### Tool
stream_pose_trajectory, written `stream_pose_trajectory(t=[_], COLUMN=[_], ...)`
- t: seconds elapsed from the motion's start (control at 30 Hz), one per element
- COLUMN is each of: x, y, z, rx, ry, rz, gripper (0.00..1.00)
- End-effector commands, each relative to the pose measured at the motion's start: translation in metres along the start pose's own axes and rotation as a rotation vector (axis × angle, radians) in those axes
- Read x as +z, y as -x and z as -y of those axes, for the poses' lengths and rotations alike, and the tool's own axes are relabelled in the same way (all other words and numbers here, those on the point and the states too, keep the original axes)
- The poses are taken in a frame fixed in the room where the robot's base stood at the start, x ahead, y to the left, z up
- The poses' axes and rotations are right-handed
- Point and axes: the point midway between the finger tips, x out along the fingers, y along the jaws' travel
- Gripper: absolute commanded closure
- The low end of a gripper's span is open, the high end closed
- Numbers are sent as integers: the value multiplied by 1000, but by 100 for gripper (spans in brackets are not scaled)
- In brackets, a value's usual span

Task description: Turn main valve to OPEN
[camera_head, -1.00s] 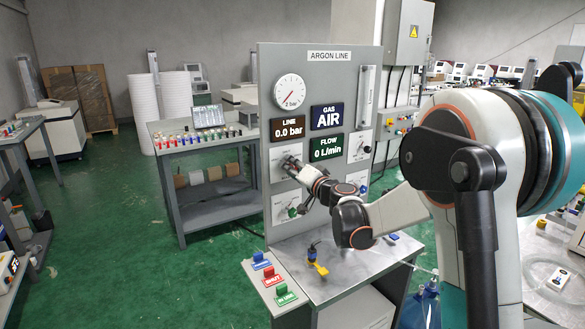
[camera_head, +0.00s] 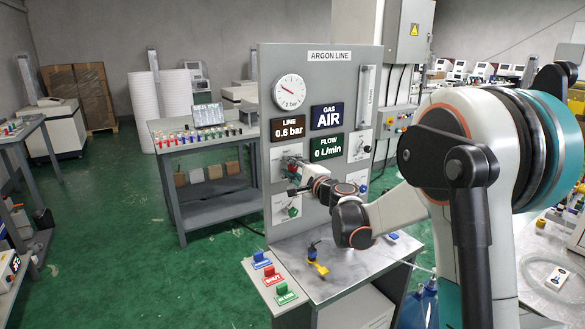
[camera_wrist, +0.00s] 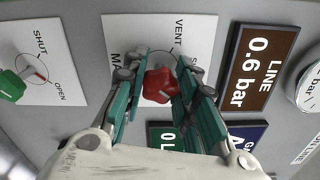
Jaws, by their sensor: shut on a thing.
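The red valve knob (camera_wrist: 158,86) sits on a white plate on the upright panel, between my gripper's fingers in the wrist view. In the head view the knob (camera_head: 293,171) shows small and partly covered. My gripper (camera_wrist: 160,78) is shut on the red knob, one green finger on each side; in the head view it (camera_head: 296,180) reaches the panel from the right. The LINE display (camera_head: 287,126) reads 0.6 bar; it also shows in the wrist view (camera_wrist: 262,65).
A green valve knob (camera_wrist: 12,86) on a SHUT/OPEN plate is beside the gripper. The gauge (camera_head: 289,92), GAS AIR display (camera_head: 327,116) and FLOW display (camera_head: 326,147) reading 0 L/min are on the panel. A metal bench (camera_head: 350,270) with tags and a blue-and-yellow item lies below.

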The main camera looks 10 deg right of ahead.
Motion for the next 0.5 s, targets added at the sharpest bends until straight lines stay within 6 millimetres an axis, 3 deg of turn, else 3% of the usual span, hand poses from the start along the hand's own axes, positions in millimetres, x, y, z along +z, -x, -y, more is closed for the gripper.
stream_pose_trajectory(t=[0.5], x=[0], y=[1], z=[-1], rx=[1], ry=[-313], rz=[0], gripper=[97])
